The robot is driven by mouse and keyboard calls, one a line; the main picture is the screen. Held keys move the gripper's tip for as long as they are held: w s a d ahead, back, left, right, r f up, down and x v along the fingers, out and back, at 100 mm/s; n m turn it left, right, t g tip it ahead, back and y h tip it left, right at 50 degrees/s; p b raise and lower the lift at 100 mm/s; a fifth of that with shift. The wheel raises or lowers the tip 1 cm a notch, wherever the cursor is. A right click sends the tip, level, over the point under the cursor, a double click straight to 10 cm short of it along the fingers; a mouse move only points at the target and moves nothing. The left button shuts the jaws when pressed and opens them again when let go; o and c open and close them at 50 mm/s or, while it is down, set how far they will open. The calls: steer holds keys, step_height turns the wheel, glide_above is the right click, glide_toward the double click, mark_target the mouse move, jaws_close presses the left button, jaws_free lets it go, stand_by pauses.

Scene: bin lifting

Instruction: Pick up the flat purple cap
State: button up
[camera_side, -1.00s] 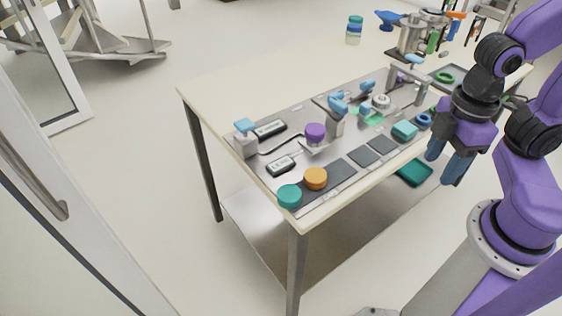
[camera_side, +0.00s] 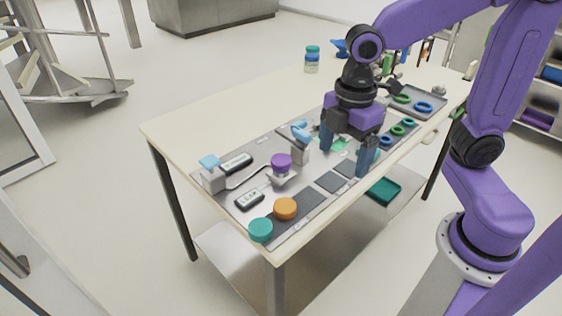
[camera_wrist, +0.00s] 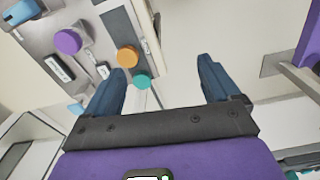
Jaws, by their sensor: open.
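The purple cap (camera_side: 281,161) is a short flat-topped round piece. It sits on a small grey stand on the board, left of my gripper in the side view. In the wrist view the purple cap (camera_wrist: 68,41) shows at the upper left, outside the span of the fingers. My gripper (camera_side: 343,158) points down over the right part of the board, with its blue fingers apart and nothing between them. The fingers also show open in the wrist view (camera_wrist: 165,85). Whether the fingertips touch the board cannot be told.
An orange cap (camera_side: 285,208) and a teal cap (camera_side: 261,229) lie at the board's near left end. A grey upright with a light blue top (camera_side: 302,133) stands between the purple cap and my gripper. A white block with a blue top (camera_side: 212,172) stands at the left.

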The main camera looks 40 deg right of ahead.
steer(key=w+r+n, duration=0.1)
steer(key=w+n, duration=0.3)
steer(key=w, duration=0.8)
steer(key=n, duration=0.3)
glide_toward(281, 159)
step_height(281, 159, down, 9)
steer(key=shift+f, duration=0.15)
steer(key=shift+c, duration=0.3)
steer(key=shift+w, duration=0.1)
steer(key=c, duration=1.1)
